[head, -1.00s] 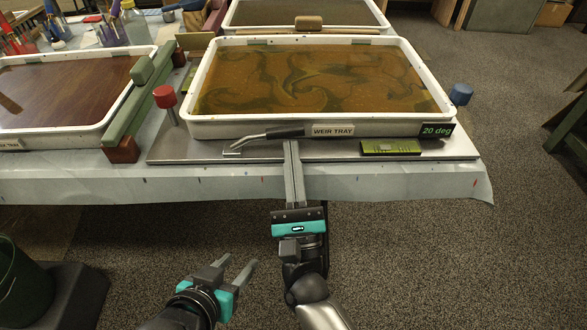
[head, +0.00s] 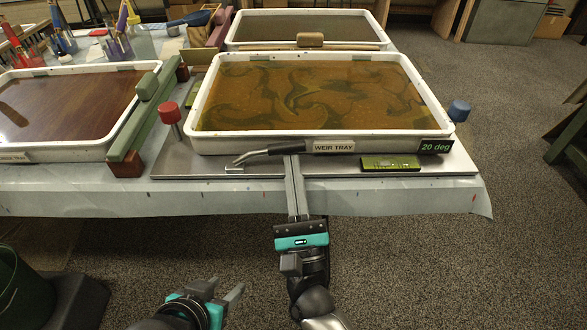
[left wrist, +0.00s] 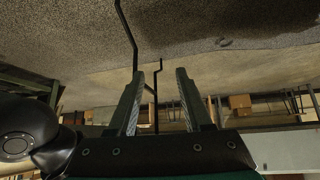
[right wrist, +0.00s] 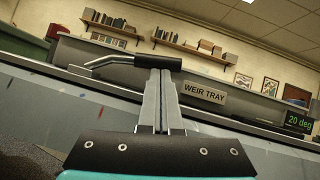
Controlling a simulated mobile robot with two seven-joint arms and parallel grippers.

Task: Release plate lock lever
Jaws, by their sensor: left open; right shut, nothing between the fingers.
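The plate lock lever (head: 287,149), a bent metal rod with a black grip, lies along the front of the white weir tray (head: 420,147), above the metal plate (head: 220,170). It also shows in the right wrist view (right wrist: 112,60). My right gripper (head: 291,158) is shut and empty. Its fingertips are at the near side of the black grip, seemingly touching or almost touching it; the exact gap is hard to see. My left gripper (head: 230,291) is open and empty, low in front of the table, well away from the lever.
A red knob (head: 170,113) and a blue knob (head: 459,110) stand on either side of the tray. A green level-like block (head: 390,163) lies on the plate's front right. A green bar (head: 135,125) separates the left tray (head: 60,154).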

